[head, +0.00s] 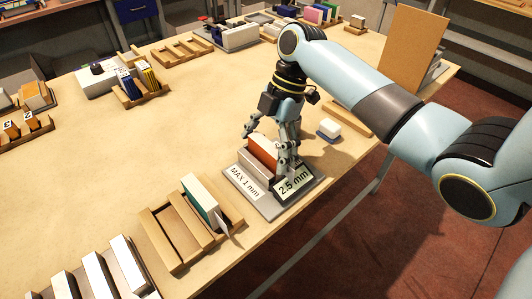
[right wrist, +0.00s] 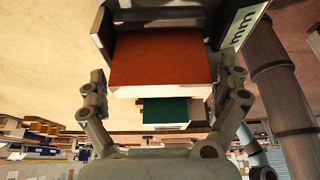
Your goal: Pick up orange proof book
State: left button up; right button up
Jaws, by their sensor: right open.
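The orange proof book (head: 263,150) stands upright in a grey gauge stand (head: 270,206) whose labels read "MAX 1 mm" and "2.5 mm". In the right wrist view the book (right wrist: 162,58) fills the middle, its orange-brown cover facing the camera. My right gripper (head: 272,140) is over the stand, its fingers around the book. In the right wrist view the fingers (right wrist: 165,90) are open, one on each side of the book, with no clear grip on it. My left gripper is not in view.
A wooden rack (head: 176,238) with a green book (head: 201,196) stands in front of the stand. A small blue-and-white block (head: 329,130) lies right of my gripper. White books (head: 102,276) stand at the front left. The table's middle is clear.

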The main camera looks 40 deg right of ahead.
jog(key=c, duration=1.1)
jog(key=shift+c, duration=0.2)
jog(key=shift+r, duration=0.2)
